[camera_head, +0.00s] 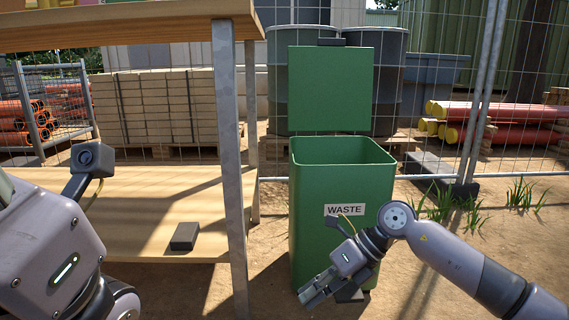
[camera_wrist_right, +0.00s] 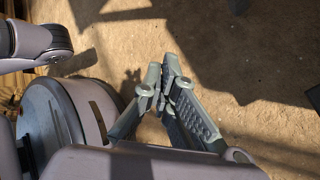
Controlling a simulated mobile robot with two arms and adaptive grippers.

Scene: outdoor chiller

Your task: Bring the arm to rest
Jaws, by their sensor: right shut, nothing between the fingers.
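My right arm comes in from the lower right in the head view, bent at the elbow. Its gripper (camera_head: 318,290) points down and to the left, in front of the lower part of the green waste bin. In the right wrist view the fingers of this gripper (camera_wrist_right: 166,85) are together with nothing between them, above sandy ground. My left arm is at the left edge of the head view, but its gripper fingers do not show.
The green waste bin (camera_head: 307,215) stands open, its lid (camera_head: 330,88) raised. A wooden table (camera_head: 160,190) with a lower shelf is at left; a dark block (camera_head: 185,236) lies on the shelf. A mesh fence (camera_head: 480,95) stands behind. Bare ground lies right of the bin.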

